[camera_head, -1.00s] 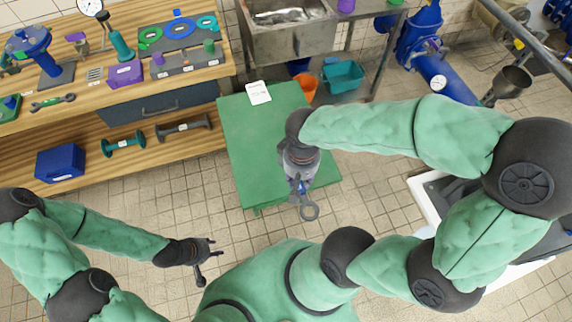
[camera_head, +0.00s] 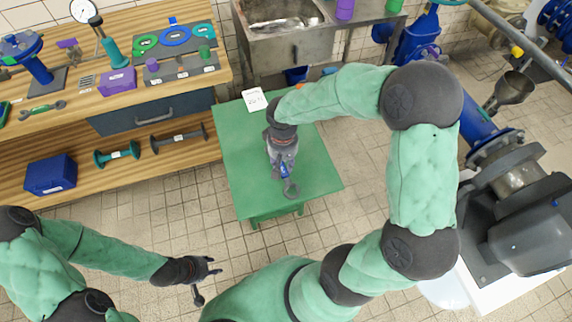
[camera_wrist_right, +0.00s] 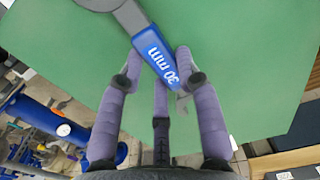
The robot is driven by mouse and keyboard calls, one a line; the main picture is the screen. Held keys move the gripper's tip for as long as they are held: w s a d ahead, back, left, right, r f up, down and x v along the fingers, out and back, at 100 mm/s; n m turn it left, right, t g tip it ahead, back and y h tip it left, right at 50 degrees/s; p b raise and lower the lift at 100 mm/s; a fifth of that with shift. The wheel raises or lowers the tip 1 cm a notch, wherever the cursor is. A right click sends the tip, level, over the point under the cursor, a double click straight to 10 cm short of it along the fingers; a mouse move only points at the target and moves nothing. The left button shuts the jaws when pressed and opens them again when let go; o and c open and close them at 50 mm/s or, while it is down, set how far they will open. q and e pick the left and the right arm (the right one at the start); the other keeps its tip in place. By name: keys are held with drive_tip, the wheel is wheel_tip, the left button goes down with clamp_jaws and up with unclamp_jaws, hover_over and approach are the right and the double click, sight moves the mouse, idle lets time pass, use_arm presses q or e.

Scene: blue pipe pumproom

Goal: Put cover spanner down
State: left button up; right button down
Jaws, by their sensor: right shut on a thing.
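The spanner is over the green table (camera_head: 240,165), ring end toward the table's near edge. I cannot tell whether it touches the tabletop. My left gripper (camera_head: 208,276) is open and empty, low at the left, away from the table.
A wooden workbench (camera_head: 130,95) with tools and gaskets stands at the left. A steel sink (camera_head: 280,20) is behind the table. A grey pump (camera_head: 520,230) is at the right. The tabletop around the gripper looks clear.

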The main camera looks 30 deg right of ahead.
sight(283, 164)
drive_tip(key=shift+w+f, duration=0.2)
drive_tip(key=shift+f, duration=0.5)
drive_tip(key=c, duration=0.9)
unclamp_jaws()
drive_tip(key=shift+f, duration=0.1)
drive_tip(key=shift+o, duration=0.2)
drive_tip(key=shift+f, duration=0.1)
wheel_tip(283, 164, up, 11)
drive_tip(key=p, duration=0.4)
drive_tip(key=shift+s+f, duration=0.15)
